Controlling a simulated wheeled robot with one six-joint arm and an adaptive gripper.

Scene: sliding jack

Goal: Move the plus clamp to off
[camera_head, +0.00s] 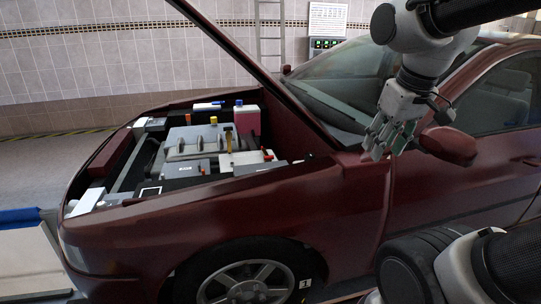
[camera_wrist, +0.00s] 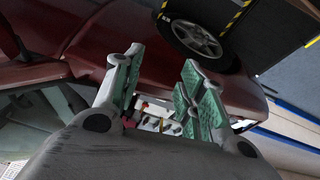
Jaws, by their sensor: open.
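A small red piece (camera_head: 268,155), which looks like the plus clamp, sits on the right end of a pale battery-like block (camera_head: 243,160) in the open engine bay. It is too small to tell its position. My gripper (camera_head: 385,148) is open and empty, up and to the right of the bay, beside the windscreen and wing mirror. The wrist view shows its two green-padded fingers (camera_wrist: 163,62) spread apart. Between and below them, part of the engine bay shows with a red spot (camera_wrist: 145,105). The fingers hide much of the bay there.
The dark red car (camera_head: 330,205) has its raised bonnet edge (camera_head: 240,60) slanting over the bay. The wing mirror (camera_head: 449,145) is close to my gripper. A grey engine cover (camera_head: 196,142) and a pink reservoir (camera_head: 247,121) stand in the bay. Air above the front fender is clear.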

